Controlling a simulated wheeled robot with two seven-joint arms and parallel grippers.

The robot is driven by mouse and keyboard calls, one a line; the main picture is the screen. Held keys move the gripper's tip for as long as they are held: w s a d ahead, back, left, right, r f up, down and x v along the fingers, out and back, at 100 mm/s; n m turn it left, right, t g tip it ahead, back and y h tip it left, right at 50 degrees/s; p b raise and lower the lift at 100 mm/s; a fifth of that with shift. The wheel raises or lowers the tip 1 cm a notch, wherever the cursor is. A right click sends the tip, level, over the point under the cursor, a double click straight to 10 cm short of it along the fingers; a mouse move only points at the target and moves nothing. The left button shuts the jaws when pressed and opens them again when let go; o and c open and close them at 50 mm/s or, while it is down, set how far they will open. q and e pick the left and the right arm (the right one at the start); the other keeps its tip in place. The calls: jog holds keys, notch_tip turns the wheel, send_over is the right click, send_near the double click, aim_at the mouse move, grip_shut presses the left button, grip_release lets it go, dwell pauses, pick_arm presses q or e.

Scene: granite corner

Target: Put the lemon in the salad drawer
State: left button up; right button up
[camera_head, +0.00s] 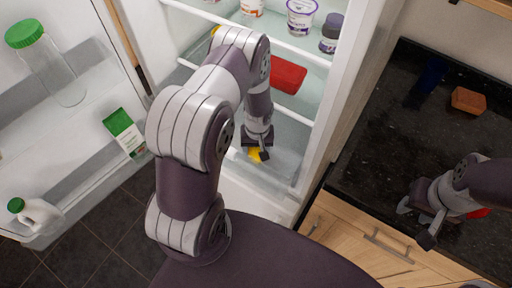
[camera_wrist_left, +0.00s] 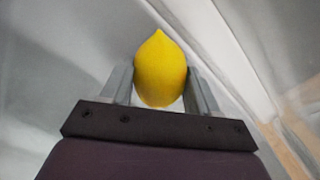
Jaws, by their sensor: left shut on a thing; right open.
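The yellow lemon (camera_wrist_left: 160,72) is between the two fingers of my left gripper (camera_wrist_left: 160,88) in the left wrist view, and the gripper is shut on it. In the head view the lemon (camera_head: 254,155) shows partly below my left gripper (camera_head: 257,152), low inside the open fridge. The salad drawer (camera_head: 282,163) appears as a pale, clear bin at the fridge bottom. I cannot tell whether the lemon touches its floor. My right gripper (camera_head: 421,222) is open over the dark counter at the right.
The fridge door (camera_head: 88,165) stands open at the left, with a green-lidded jar (camera_head: 45,60), a carton (camera_head: 124,131) and a milk jug (camera_head: 36,213). A red package (camera_head: 288,76) and tubs (camera_head: 301,16) sit on shelves above. A sponge (camera_head: 468,100) lies on the counter (camera_head: 385,140).

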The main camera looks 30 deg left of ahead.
pick_arm(q)
jog(key=shift+f, duration=0.15)
jog(key=o, duration=1.1)
